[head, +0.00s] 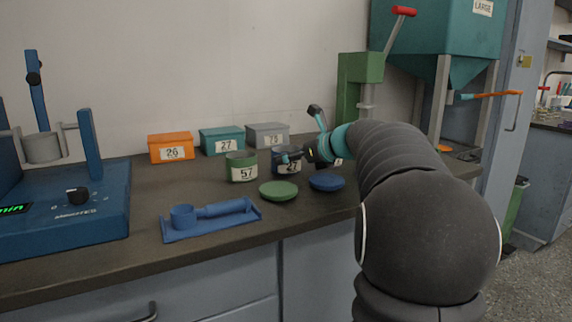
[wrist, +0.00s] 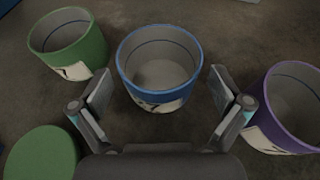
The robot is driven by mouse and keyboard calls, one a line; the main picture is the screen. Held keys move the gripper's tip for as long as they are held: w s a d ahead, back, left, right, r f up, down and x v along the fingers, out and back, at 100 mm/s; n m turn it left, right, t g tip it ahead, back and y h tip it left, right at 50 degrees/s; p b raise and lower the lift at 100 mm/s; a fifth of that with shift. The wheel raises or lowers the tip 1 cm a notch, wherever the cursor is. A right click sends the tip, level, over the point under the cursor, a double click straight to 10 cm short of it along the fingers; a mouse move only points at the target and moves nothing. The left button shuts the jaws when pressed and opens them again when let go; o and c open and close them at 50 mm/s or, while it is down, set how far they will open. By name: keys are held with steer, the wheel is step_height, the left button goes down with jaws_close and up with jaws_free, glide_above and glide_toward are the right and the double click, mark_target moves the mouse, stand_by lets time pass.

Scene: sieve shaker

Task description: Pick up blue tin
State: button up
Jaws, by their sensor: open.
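In the wrist view the blue tin (wrist: 159,68) is open-topped and empty, upright ahead of and between my fingertips. My gripper (wrist: 160,98) is open, one finger to each side of the tin's near side, and I see no clear contact. In the head view my gripper (head: 293,158) is at the tin, reaching in from the right.
A green tin (head: 241,167) stands left of the blue one; a purple tin (wrist: 292,107) stands right. A green lid (head: 279,191) and a blue lid (head: 326,183) lie in front. Orange, teal and grey boxes (head: 171,147) stand behind. A blue tray (head: 211,219) lies front left.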

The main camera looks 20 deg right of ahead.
steer(key=shift+x, duration=1.6)
steer(key=c, duration=1.1)
steer(key=shift+c, duration=0.2)
